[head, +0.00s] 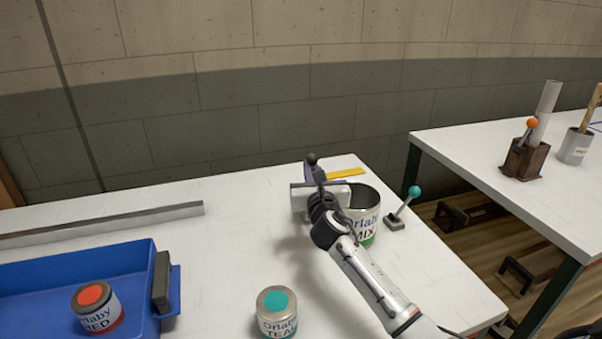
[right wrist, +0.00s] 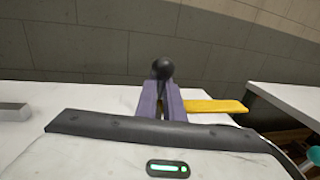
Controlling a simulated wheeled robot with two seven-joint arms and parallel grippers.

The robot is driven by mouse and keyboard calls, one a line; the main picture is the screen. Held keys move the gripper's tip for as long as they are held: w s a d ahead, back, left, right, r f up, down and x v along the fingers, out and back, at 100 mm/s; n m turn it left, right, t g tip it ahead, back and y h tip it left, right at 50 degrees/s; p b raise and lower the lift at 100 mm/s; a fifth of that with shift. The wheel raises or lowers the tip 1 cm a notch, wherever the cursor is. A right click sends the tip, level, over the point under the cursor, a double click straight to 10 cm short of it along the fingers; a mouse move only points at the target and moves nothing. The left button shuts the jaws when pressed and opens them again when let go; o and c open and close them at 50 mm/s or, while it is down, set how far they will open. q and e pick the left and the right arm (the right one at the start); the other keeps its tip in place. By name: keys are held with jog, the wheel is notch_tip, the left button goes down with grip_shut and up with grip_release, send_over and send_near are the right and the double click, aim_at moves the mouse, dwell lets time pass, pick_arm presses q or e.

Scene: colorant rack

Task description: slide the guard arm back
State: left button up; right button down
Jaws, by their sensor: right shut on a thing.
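The guard arm is a flat yellow bar (head: 346,173) with a round black knob (head: 312,158). It lies at the back of the white table, behind the open MIX can (head: 363,222). My right gripper (head: 314,168) reaches in just left of the can, its purple fingers shut on the knob's stem. In the right wrist view the black knob (right wrist: 162,69) stands above the fingertips (right wrist: 161,88), and the yellow bar (right wrist: 216,106) sticks out to the right. The fingers hide the bar's left part. My left gripper is out of view.
A small lever with a teal ball (head: 414,191) stands right of the can. A TEAL can (head: 276,312) stands in front, and a blue tray (head: 130,262) with a RED can (head: 97,309) is at left. A grey rail (head: 100,224) lies behind the tray.

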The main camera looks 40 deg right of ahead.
jog(key=shift+r, duration=0.5)
jog(key=c, duration=1.8)
grip_release()
jog(key=shift+o, duration=0.2)
jog(key=shift+f, duration=0.1)
jog(key=shift+f, duration=0.1)
jog(key=v, duration=1)
jog(key=shift+s, duration=0.2)
jog(key=shift+a, duration=0.1)
